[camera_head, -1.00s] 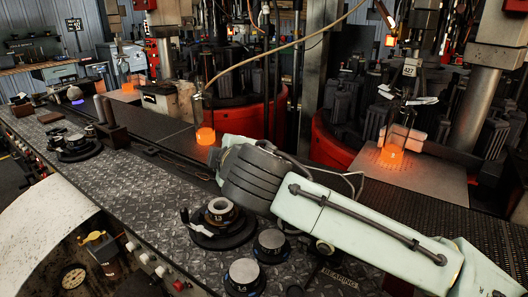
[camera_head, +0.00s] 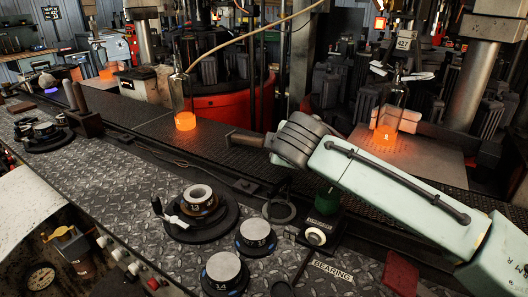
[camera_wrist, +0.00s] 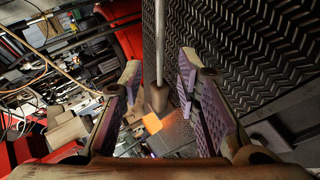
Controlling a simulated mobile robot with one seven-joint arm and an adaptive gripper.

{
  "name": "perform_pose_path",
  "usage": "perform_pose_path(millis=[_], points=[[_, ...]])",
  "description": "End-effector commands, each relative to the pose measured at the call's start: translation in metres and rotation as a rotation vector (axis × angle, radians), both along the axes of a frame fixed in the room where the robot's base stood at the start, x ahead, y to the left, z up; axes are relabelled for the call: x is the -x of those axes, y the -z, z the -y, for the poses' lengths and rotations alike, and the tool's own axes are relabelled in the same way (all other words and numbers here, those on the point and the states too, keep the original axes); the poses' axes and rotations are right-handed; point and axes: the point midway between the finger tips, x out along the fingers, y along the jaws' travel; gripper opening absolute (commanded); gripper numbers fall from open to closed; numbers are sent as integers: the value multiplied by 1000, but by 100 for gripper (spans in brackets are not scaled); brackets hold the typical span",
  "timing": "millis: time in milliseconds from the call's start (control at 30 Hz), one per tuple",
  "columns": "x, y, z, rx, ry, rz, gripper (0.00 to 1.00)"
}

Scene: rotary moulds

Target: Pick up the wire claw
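I cannot clearly make out the wire claw in either view. A small pale forked piece (camera_head: 174,219) lies beside the ring gauge marked 13, but I cannot tell whether it is the claw. In the head view, my gripper (camera_head: 238,137) is above the back part of the bench, pointing left, with only a dark finger showing. In the wrist view, my gripper (camera_wrist: 158,72) has its two padded fingers wide apart. A grey upright rod (camera_wrist: 159,40) with a thicker brownish end (camera_wrist: 157,97) shows between them, apparently beyond the fingers and untouched.
Gauges stand at the front: the ring gauge marked 13 (camera_head: 199,196), two round gauges (camera_head: 254,231) (camera_head: 223,267), and a dial block (camera_head: 322,214). The tread-plate bench (camera_head: 110,185) has clear room at left.

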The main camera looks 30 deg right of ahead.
Motion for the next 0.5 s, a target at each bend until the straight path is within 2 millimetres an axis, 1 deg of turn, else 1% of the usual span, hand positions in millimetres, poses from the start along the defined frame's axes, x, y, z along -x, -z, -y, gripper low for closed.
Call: perform_pose_path(millis=[33, 200, 433, 500], points=[[-7, 8, 3, 3, 1, -1, 30], [-18, 13, 7, 1, 0, 0, 30], [-19, 12, 8, 0, -1, 0, 30], [-19, 12, 8, 0, -1, 0, 25]])
